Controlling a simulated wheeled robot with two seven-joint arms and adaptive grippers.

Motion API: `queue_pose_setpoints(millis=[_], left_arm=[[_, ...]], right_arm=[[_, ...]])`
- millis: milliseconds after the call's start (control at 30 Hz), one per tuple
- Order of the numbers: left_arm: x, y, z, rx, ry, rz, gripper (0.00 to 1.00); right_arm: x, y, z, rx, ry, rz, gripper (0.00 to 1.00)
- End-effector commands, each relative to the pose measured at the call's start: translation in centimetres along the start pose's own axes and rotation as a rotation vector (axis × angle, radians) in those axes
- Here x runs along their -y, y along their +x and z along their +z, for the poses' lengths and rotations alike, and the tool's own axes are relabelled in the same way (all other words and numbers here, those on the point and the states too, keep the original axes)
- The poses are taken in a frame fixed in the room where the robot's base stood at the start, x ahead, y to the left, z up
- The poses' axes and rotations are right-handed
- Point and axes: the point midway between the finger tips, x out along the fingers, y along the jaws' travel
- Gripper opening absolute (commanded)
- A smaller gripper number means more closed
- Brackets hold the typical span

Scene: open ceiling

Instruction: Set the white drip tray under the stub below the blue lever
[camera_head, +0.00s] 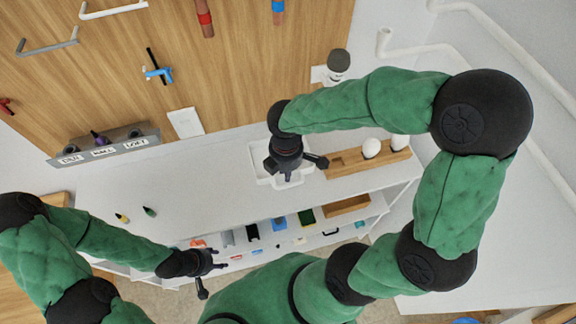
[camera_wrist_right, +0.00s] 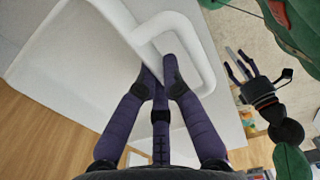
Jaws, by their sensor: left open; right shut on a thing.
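The white drip tray (camera_head: 258,160) is at the middle of the white counter, partly hidden by my right gripper (camera_head: 287,170). In the right wrist view, my right gripper (camera_wrist_right: 160,80) is shut on the tray's looped handle (camera_wrist_right: 203,60), with the tray body (camera_wrist_right: 75,65) to the left. I cannot tell whether the tray touches the counter. A blue lever-like part (camera_head: 160,73) with a black rod is on the wooden wall panel; no stub shows clearly below it. My left gripper (camera_head: 212,268) is open and empty.
A labelled grey holder (camera_head: 105,143) is at the panel's foot. Two small bottles (camera_head: 149,211) stand on the counter's left part. The counter (camera_head: 205,170) between is clear. A shelf below holds several items.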

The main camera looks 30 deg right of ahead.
Motion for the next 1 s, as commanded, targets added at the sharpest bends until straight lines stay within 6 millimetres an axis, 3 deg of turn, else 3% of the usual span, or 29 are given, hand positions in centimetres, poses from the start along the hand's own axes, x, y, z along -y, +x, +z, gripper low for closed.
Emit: queue_pose_setpoints(millis=[100, 400, 633, 867, 1000], left_arm=[[0.1, 0.4, 0.0, 0.0, 0.0, 0.0, 0.5], [0.5, 1.3, -0.1, 0.0, 0.0, 0.0, 0.5], [0.5, 1.5, -0.1, 0.0, 0.0, 0.0, 0.5], [0.8, 2.4, -0.1, 0.0, 0.0, 0.0, 0.5], [0.8, 2.4, -0.1, 0.0, 0.0, 0.0, 0.5]], right_arm=[[-2.5, 1.3, 1.1, 0.0, 0.005, -0.001, 0.0], [-5.5, 5.6, 2.3, -0.001, 0.001, -0.001, 0.0], [-6.3, 6.5, 2.6, 0.0, 0.0, -0.001, 0.0], [-6.7, 9.6, 2.8, -0.001, -0.001, -0.001, 0.0], [-6.8, 10.1, 2.8, 0.0, 0.0, 0.001, 0.0]])
